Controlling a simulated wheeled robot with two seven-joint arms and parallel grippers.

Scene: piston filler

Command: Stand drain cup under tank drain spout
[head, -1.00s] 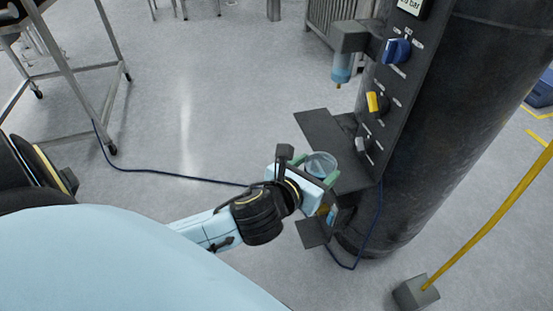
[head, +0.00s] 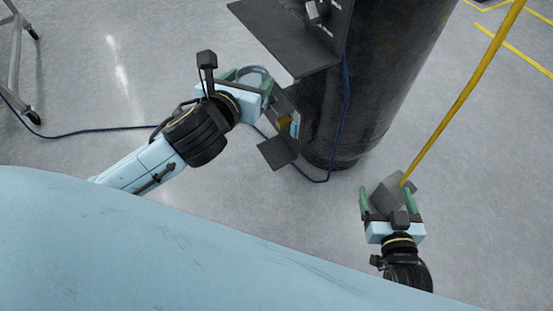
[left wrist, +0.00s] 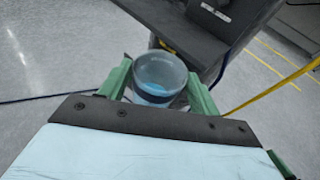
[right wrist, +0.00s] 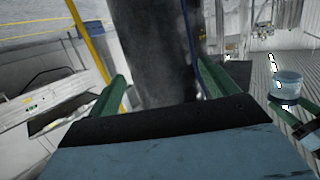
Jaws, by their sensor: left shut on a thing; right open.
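My left gripper (head: 250,80) is shut on the drain cup (head: 257,74), a clear round cup with a bluish base. In the left wrist view the cup (left wrist: 160,76) sits between the green fingers, roughly upright, its mouth facing the camera. It is held off the floor, left of the dark tank (head: 350,95). A small yellow and blue fitting (head: 288,122) sits low at the tank, above a small dark plate (head: 277,152); I cannot tell whether it is the drain spout. My right gripper (head: 390,205) is open, right of the tank near the yellow pole's base.
A wide dark shelf (head: 285,38) juts from the tank's panel just beyond the cup. A yellow pole (head: 465,90) stands on a grey block (head: 388,192) by my right gripper. A dark blue cable (head: 343,125) runs down the tank and across the floor.

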